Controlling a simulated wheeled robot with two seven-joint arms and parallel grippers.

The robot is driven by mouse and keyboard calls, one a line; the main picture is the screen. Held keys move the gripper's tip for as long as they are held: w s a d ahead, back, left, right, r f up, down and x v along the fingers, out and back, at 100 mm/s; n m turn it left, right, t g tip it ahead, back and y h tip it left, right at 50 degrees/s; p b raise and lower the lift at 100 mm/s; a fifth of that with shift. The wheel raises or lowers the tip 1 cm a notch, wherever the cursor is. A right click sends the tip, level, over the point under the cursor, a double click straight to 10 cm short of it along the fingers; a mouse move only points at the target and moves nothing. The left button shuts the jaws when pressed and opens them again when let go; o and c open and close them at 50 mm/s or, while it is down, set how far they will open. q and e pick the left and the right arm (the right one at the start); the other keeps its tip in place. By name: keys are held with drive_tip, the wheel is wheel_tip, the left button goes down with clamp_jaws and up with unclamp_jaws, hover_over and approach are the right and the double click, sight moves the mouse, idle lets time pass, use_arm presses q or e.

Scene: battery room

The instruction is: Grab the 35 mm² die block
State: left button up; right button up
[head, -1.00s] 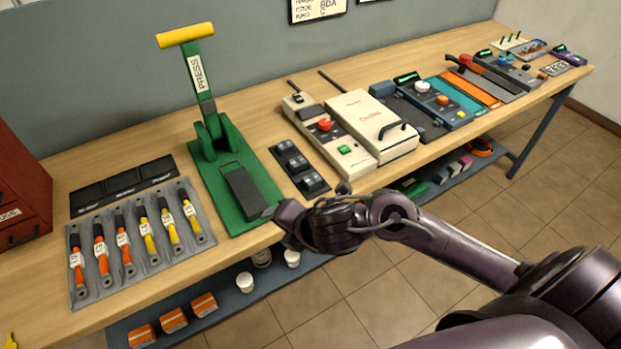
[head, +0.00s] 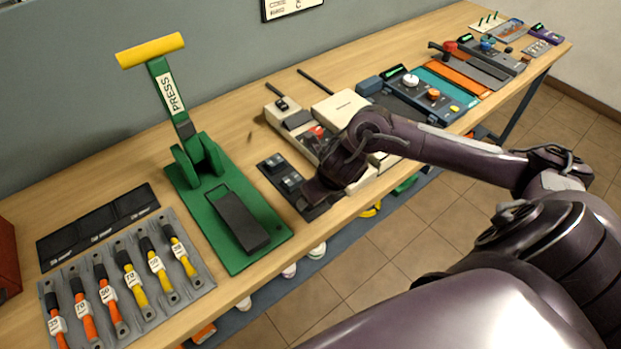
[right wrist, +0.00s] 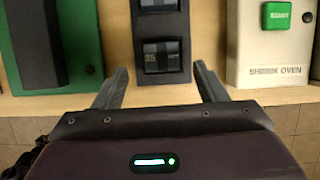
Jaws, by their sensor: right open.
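The die block marked 35 (right wrist: 161,57) is a dark block in the nearest pocket of the black die tray (right wrist: 178,22) in the right wrist view. Another dark block (right wrist: 158,4) sits beyond it, cut by the top edge. My right gripper (right wrist: 162,82) is open and empty, its two fingers on either side of the tray's near end, short of the block. In the head view the die tray (head: 265,168) lies right of the green press, and my right gripper (head: 310,192) hides its near end. My left gripper is not in view.
The green press (head: 180,190) stands left of the tray, its base (right wrist: 82,40) close to my left finger. The cream shrink oven (right wrist: 270,62) stands close on the right. The bench's front edge (right wrist: 210,103) runs beneath my fingers.

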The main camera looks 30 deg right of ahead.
drive_tip(key=x, duration=0.3)
drive_tip(key=shift+w+d+r, duration=0.1)
drive_tip(key=shift+w+r, duration=0.05)
drive_tip(key=shift+w, duration=0.1)
drive_tip(key=shift+f, duration=0.3)
drive_tip(key=shift+c, duration=0.2)
drive_tip(key=shift+w, duration=0.1)
drive_tip(key=c, duration=1.2)
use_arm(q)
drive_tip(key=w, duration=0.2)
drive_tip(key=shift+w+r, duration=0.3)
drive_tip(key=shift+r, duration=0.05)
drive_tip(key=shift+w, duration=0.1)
